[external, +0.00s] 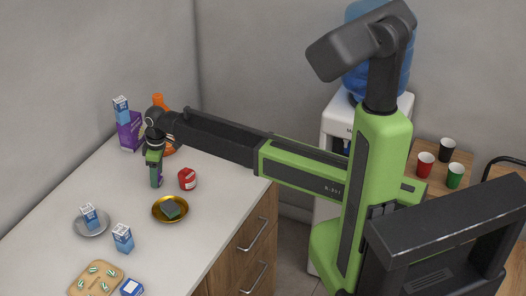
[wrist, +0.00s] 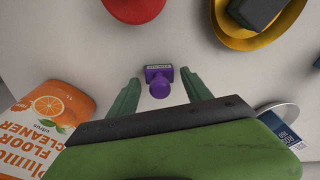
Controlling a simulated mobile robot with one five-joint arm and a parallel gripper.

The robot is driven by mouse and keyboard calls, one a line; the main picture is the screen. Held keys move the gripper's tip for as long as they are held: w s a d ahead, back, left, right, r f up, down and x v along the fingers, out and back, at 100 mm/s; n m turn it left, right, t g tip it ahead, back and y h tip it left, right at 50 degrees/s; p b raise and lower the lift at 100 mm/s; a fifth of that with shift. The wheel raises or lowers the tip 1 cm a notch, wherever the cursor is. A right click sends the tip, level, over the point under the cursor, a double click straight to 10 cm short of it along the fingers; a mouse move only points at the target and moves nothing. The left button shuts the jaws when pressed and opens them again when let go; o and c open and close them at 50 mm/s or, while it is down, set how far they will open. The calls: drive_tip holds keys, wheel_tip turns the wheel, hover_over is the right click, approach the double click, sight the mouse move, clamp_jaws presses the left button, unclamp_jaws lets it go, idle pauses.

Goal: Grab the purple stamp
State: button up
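The purple stamp (wrist: 160,86) stands on the white counter in the wrist view, its round handle nearest the camera. My gripper (wrist: 160,80) is open, with one green finger on each side of the stamp. A gap shows between the stamp and each finger, and nothing is held. In the external view my gripper (external: 155,180) points down just above the counter or at it. There the stamp is mostly hidden by the fingers, and I cannot make it out clearly.
A red container (external: 187,179) and a gold dish (external: 156,213) with a dark block are close to the right. An orange cleaner bottle (wrist: 50,125) and a purple box (external: 130,131) stand nearby. A silver plate (external: 82,229), a carton (external: 123,238) and a wooden tray (external: 80,276) lie nearer the front.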

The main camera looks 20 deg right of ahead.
drive_tip(key=c, duration=1.1)
drive_tip(key=shift+r, duration=0.1)
